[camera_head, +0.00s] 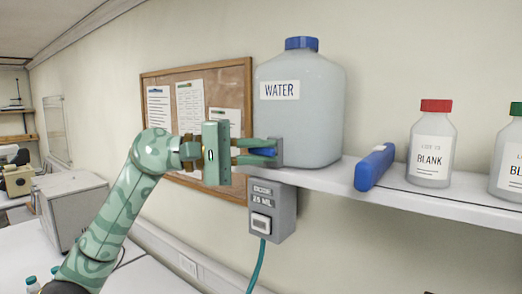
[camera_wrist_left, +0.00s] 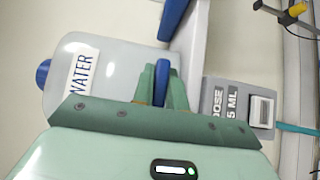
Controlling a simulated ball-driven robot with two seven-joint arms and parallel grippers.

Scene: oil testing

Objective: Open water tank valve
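The water tank (camera_head: 318,105) is a translucent jug with a blue cap and a WATER label, standing on the white shelf. It also shows in the left wrist view (camera_wrist_left: 115,60), lying sideways in that picture. Its blue valve handle (camera_head: 263,152) is low on the tank's left side, and it shows in the left wrist view (camera_wrist_left: 162,80). My left gripper (camera_head: 262,151) has one finger on each side of the handle, and the handle fills the space between the fingertips. The fingers appear to touch it. My right gripper is in neither view.
A grey dose box (camera_head: 270,212) with a white button and a teal hose hangs just below the gripper. A blue object (camera_head: 375,167) and BLANK bottles (camera_head: 431,148) stand on the shelf (camera_head: 440,195) to the right. A cork board (camera_head: 160,100) is behind the arm.

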